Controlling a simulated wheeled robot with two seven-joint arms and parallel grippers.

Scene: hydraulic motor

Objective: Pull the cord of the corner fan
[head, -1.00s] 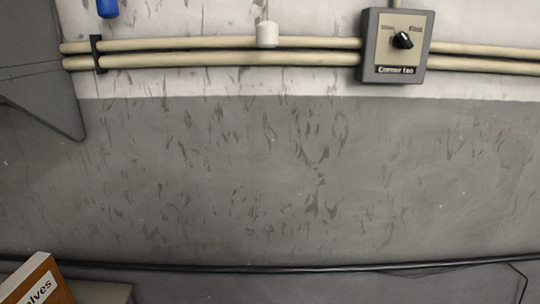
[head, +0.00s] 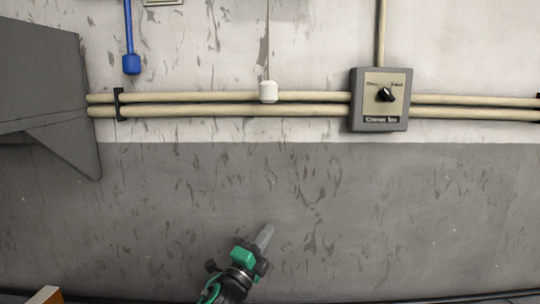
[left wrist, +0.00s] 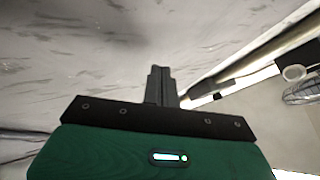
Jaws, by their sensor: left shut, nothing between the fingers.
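A white pull knob (head: 268,92) hangs on a thin cord in front of the two beige pipes. A blue pull knob (head: 131,64) hangs on a blue cord further left. A grey switch box (head: 379,100), whose small label seems to read "Corner fan", is on the wall to the right, with a black dial. My left gripper (head: 264,237) is below the white knob, apart from it, in front of the dark wall band. Its fingers are shut and empty; they also show in the left wrist view (left wrist: 160,87). My right gripper is out of view.
A grey angular panel (head: 45,90) juts in at the left. Beige pipes (head: 220,111) run along the wall. The left wrist view has a round, caged fan-like thing (left wrist: 302,92) at its right edge. The dark wall between gripper and pipes is clear.

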